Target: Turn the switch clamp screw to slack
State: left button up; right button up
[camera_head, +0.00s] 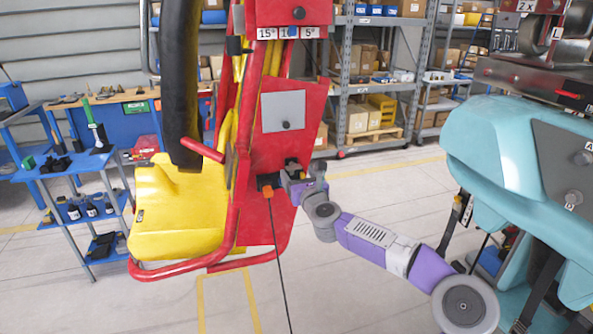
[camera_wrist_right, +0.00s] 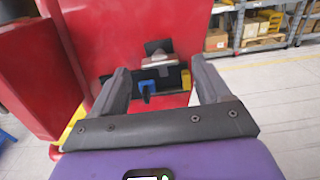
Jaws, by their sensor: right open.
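A red panel (camera_head: 285,130) on the side of the red and yellow coaster car carries a small black switch box with an orange part (camera_head: 267,191). A dark cable hangs down from it. My right gripper (camera_head: 292,172) is at the panel, just right of the switch box. In the right wrist view, the open fingers of my right gripper (camera_wrist_right: 158,68) stand either side of a blue part (camera_wrist_right: 149,86) and a grey metal piece (camera_wrist_right: 158,61) on a black mount. I cannot tell which part is the clamp screw. Nothing shows held. My left gripper is not in view.
The yellow seat (camera_head: 178,225) and red tubular bars lie left of the panel. A turquoise car (camera_head: 500,150) stands at the right. A blue tool trolley (camera_head: 75,165) is at the far left. Shelves with boxes line the back. The floor between the cars is open.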

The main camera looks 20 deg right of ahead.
aim_at(293, 166)
jog(key=shift+w, duration=1.1)
jog(key=shift+c, duration=0.2)
jog(key=c, duration=1)
